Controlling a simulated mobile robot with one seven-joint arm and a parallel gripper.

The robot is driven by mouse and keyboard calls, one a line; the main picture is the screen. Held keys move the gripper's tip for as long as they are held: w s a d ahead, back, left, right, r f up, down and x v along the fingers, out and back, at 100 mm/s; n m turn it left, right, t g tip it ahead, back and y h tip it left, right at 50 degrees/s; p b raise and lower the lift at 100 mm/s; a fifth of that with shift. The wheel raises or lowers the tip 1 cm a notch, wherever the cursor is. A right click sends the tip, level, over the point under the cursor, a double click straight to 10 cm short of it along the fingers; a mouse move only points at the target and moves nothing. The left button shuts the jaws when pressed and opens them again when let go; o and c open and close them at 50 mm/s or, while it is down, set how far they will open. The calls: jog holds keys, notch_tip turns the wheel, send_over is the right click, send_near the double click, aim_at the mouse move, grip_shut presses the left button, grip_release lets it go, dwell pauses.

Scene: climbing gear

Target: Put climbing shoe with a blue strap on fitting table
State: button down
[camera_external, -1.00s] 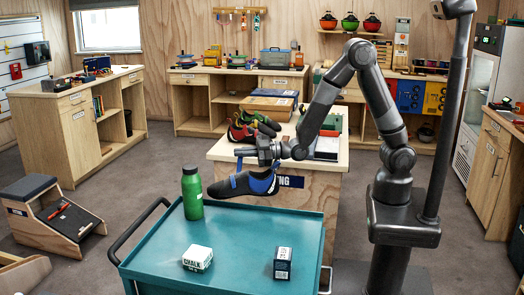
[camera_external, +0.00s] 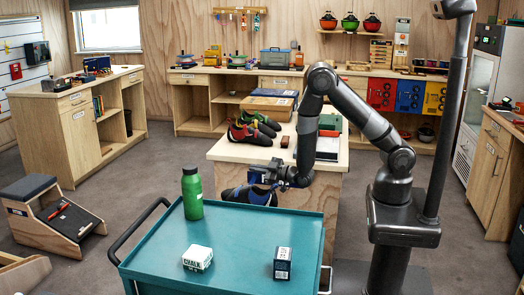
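The climbing shoe with a blue strap (camera_external: 262,196) is dark with blue parts. My gripper (camera_external: 268,180) is shut on its upper part, and the arm reaches in from the right. The shoe hangs in front of the front panel of the wooden fitting table (camera_external: 224,152), below the tabletop level in the picture. It shows just above the far edge of the teal cart; whether it touches anything I cannot tell. The fingertips are small and partly hidden against the shoe.
Red-and-black shoes (camera_external: 250,134), cardboard boxes (camera_external: 267,106) and a small brown block (camera_external: 284,141) are on the fitting table. Its front left top is bare. The teal cart (camera_external: 235,240) in front carries a green bottle (camera_external: 192,192), a chalk box (camera_external: 197,257) and a dark box (camera_external: 282,263).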

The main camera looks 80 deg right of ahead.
jog(key=f+y, duration=0.1)
jog(key=s+f, duration=0.1)
jog(key=f, duration=0.1)
jog(key=f+n+y, duration=0.1)
jog(key=shift+s+a+f+y, duration=0.1)
jog(key=shift+s+f+y, duration=0.1)
jog(key=shift+s+y, duration=0.15)
